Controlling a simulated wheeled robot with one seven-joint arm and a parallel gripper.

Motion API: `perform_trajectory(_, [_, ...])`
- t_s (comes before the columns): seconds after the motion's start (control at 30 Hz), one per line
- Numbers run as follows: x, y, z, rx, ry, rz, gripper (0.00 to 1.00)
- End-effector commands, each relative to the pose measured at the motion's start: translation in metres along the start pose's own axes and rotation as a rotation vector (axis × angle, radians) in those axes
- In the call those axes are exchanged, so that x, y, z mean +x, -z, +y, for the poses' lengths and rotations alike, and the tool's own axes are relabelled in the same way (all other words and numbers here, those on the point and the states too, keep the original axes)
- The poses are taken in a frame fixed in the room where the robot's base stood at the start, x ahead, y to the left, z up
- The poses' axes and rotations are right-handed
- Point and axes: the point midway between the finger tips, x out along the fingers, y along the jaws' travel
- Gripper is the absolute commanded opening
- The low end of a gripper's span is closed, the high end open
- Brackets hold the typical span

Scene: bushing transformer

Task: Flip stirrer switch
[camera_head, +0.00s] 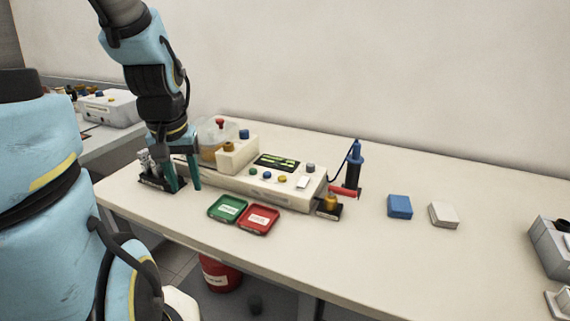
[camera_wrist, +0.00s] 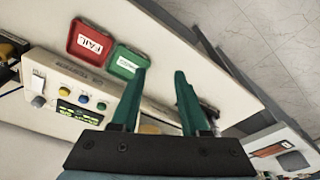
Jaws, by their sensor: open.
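A long cream tester unit (camera_head: 240,184) stands on the table, with a dark display and several coloured buttons on top. A white rocker-like switch (camera_head: 303,182) sits at its right end; it also shows at the left of the wrist view (camera_wrist: 38,82). I cannot read a label that marks it as the stirrer switch, nor tell its position. My gripper (camera_head: 183,186) is open and empty, its green fingers pointing down by the unit's left end, well apart from the white switch. In the wrist view the fingers (camera_wrist: 160,74) are spread, with nothing between them.
Green tray (camera_head: 228,208) and red tray (camera_head: 259,219) lie before the unit. A glass vessel (camera_head: 213,139) is behind it. A blue-black upright tool (camera_head: 354,168) stands right, then blue block (camera_head: 400,206) and white block (camera_head: 443,214). A metal fixture (camera_head: 152,172) is beside my gripper.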

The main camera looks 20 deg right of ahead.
Motion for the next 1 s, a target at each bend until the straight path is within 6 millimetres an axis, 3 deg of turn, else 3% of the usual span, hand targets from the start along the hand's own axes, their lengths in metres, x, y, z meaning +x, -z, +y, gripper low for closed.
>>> perform_trajectory(0.1, [0.005,0.035,0.063,0.17,-0.023,0.057,0.6])
perform_trajectory(0.2, [0.001,0.055,0.124,0.296,-0.06,0.111,0.6])
perform_trajectory(0.3, [-0.007,0.064,0.179,0.397,-0.102,0.16,0.6])
perform_trajectory(0.4, [-0.016,0.067,0.218,0.461,-0.139,0.195,0.6])
perform_trajectory(0.5, [-0.021,0.067,0.238,0.492,-0.159,0.213,0.6])
perform_trajectory(0.63, [-0.014,0.067,0.246,0.502,-0.165,0.217,0.6])
perform_trajectory(1.0, [0.05,0.077,0.258,0.503,-0.164,0.214,0.6])
